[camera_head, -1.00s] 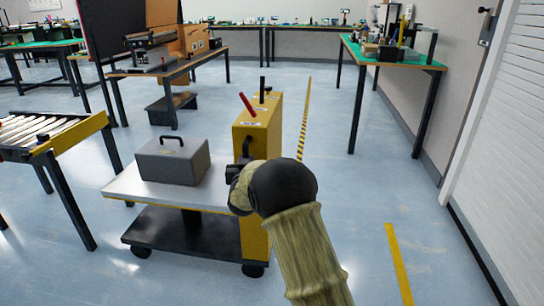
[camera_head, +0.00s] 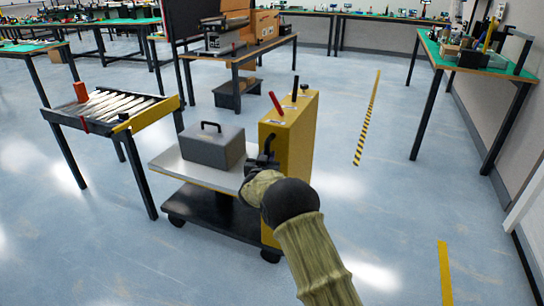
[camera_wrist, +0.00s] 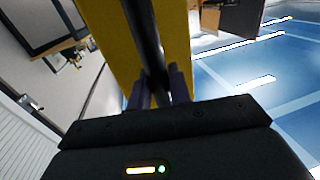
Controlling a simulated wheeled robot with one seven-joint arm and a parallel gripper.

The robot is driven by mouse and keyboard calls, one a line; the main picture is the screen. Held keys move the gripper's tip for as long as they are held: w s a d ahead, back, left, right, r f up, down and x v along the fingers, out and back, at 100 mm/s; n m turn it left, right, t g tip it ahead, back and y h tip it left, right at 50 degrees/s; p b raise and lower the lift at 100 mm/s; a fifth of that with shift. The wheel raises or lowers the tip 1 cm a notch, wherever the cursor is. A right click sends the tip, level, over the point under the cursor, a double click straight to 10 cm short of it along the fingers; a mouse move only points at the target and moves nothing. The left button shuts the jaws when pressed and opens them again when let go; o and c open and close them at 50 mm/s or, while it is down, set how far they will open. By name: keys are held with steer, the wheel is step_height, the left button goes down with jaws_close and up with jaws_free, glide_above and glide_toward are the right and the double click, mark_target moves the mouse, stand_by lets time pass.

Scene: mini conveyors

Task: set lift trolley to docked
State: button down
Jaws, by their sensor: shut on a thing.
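The lift trolley has a yellow column (camera_head: 292,140), a low black base on castors and a pale platform (camera_head: 172,164) carrying a grey case (camera_head: 213,147) with a black handle. A red lever (camera_head: 276,104) and a black lever (camera_head: 295,88) stand on the column top. My gripper (camera_head: 263,165) is at the column's near left side, above the platform edge. In the wrist view my gripper (camera_wrist: 158,92) is shut on a black bar (camera_wrist: 140,35) in front of the yellow column.
A roller conveyor (camera_head: 155,118) with a yellow end stands left of the trolley, close to the platform; the exact gap is unclear. A red object (camera_head: 81,92) is at its far end. A bench (camera_head: 237,57) is behind. Floor is open at right, before a green-topped table (camera_head: 470,58).

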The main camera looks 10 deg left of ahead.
steer(key=c, duration=1.3)
jaws_free()
steer(key=shift+w+d+f, duration=0.1)
steer(key=shift+d, duration=0.05)
steer(key=shift+c, duration=0.2)
steer(key=s+a+p, duration=0.2)
steer(key=s+p, duration=0.1)
steer(key=s, duration=1.4)
steer(key=shift+s+p, duration=0.3)
steer(key=shift+s, duration=0.05)
steer(key=s+d+r+n+g+y, duration=0.1)
steer(key=s+d+g, duration=0.25)
steer(key=d, duration=0.45)
steer(key=s+d+r+g+y, duration=0.1)
steer(key=s+d+g+y, duration=0.1)
steer(key=d+g, duration=0.35)
steer(key=s+d+f+g+h, duration=0.1)
steer(key=s+d+g, duration=0.2)
steer(key=s+d, duration=0.65)
steer(key=s+d+g, duration=0.3)
steer(key=s+d, duration=0.3)
steer(key=s, duration=0.6)
step_height(320, 180, up, 35)
steer(key=p, duration=3.5)
steer(key=shift+s, duration=0.2)
